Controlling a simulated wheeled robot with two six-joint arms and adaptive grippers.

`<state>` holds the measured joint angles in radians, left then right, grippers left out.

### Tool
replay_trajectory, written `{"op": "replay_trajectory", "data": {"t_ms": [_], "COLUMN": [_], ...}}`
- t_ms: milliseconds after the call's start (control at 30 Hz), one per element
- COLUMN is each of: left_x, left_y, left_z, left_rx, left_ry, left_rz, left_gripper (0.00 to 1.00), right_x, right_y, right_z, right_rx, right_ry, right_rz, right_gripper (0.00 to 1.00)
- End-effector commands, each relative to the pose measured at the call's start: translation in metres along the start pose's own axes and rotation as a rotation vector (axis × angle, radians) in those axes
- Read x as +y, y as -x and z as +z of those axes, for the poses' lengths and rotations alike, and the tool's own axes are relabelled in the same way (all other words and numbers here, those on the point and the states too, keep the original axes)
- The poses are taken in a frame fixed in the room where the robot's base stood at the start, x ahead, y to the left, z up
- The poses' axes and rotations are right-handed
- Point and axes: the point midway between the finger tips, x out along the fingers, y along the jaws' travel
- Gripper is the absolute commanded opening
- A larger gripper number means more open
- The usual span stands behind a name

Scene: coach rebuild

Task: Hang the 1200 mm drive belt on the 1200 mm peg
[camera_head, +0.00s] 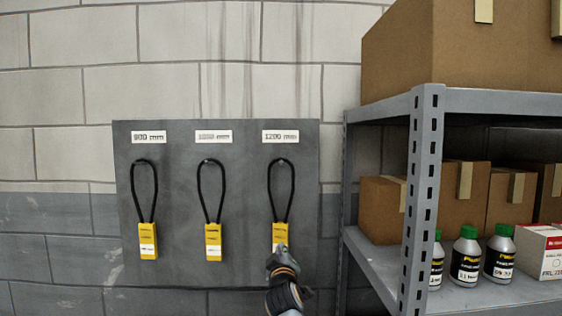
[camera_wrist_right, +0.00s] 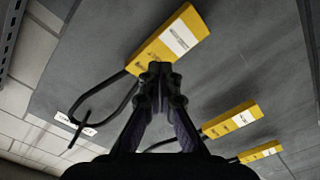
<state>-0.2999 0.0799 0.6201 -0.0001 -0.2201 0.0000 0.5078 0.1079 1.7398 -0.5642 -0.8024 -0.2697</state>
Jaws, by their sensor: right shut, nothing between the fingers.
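A grey wall board (camera_head: 180,275) carries three pegs with labels above them. On the right peg, under the label "1200 mm" (camera_head: 281,136), hangs a black belt loop with a yellow sleeve (camera_head: 280,233). Its loop narrows down into the sleeve. My right gripper (camera_head: 281,250) is in front of the sleeve's lower part and hides it. In the right wrist view its fingertips (camera_wrist_right: 160,70) are shut with nothing between them, just by the sleeve (camera_wrist_right: 170,40); whether they touch it I cannot tell. The left gripper is not in view.
Two similar belts with yellow sleeves hang under the "900 mm" label (camera_head: 148,241) and the blurred middle label (camera_head: 213,242). A grey metal shelf (camera_head: 424,180) with cardboard boxes (camera_head: 466,190) and bottles (camera_head: 467,258) stands close on the right.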

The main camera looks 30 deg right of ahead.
Motion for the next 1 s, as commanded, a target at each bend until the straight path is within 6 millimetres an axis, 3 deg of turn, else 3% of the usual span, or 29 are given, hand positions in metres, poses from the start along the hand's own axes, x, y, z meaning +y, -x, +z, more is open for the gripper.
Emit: {"op": "replay_trajectory", "data": {"t_ms": [700,1000], "left_x": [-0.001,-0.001], "left_y": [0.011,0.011], "left_z": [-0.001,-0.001], "left_rx": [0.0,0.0], "left_ry": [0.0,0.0], "left_rz": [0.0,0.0], "left_gripper": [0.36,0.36], "right_x": [0.0,0.0], "right_y": [0.05,0.056], "right_z": [0.0,0.0], "right_rx": [0.0,-0.001], "right_ry": [0.0,0.0], "right_rz": [-0.001,0.0], "right_gripper": [0.0,0.0]}}
